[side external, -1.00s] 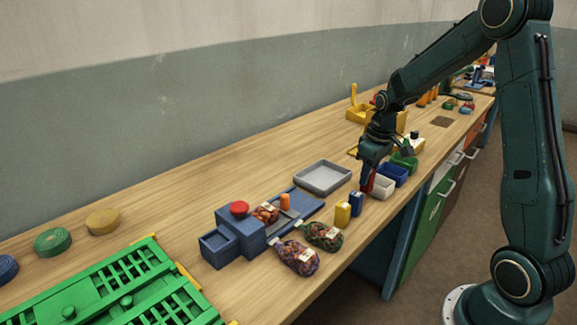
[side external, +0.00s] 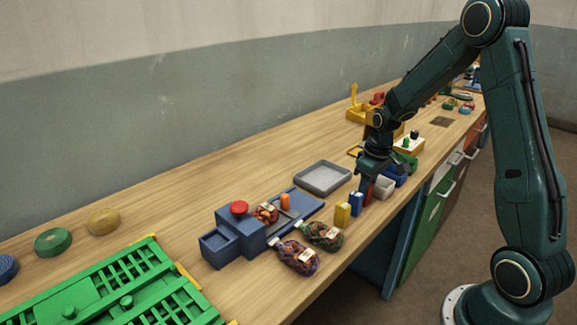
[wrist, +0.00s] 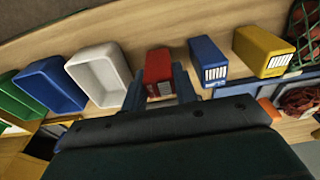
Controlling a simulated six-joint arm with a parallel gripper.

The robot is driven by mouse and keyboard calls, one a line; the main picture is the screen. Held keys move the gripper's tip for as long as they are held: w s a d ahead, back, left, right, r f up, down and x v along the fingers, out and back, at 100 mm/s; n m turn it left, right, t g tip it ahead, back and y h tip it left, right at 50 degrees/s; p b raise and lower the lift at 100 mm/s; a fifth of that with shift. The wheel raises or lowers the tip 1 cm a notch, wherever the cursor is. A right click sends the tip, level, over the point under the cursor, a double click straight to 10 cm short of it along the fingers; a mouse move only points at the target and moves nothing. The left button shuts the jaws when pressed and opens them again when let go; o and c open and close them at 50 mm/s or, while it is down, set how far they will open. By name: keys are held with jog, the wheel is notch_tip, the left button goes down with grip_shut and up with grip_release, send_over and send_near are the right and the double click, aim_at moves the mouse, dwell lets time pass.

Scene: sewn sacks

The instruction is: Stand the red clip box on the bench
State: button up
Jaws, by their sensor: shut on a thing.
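The red clip box (wrist: 158,66) is between my two fingers in the wrist view, with its pale label end toward the camera. My gripper (wrist: 166,88) is shut on it. In the side view my gripper (side external: 367,180) points down, and the red clip box (side external: 367,193) shows as a narrow red strip below it, partly hidden by the fingers. The box looks upright, at or very near the bench top (side external: 190,185); I cannot tell whether it touches. It is in line with a blue clip box (side external: 356,203) and a yellow clip box (side external: 342,214).
A white bin (wrist: 98,75) is close on one side of the red box, with blue (wrist: 52,84) and green (wrist: 20,95) bins beyond. A grey tray (side external: 322,178) lies behind. Netted sacks (side external: 298,257) and a blue fixture (side external: 238,232) stand at the left. The bench edge is near.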

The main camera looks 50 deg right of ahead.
jog(key=shift+f, duration=0.1)
jog(key=o, duration=0.7)
notch_tip(320, 180, up, 12)
jog(key=s, duration=0.1)
jog(key=shift+s, duration=0.25)
dwell(0.4)
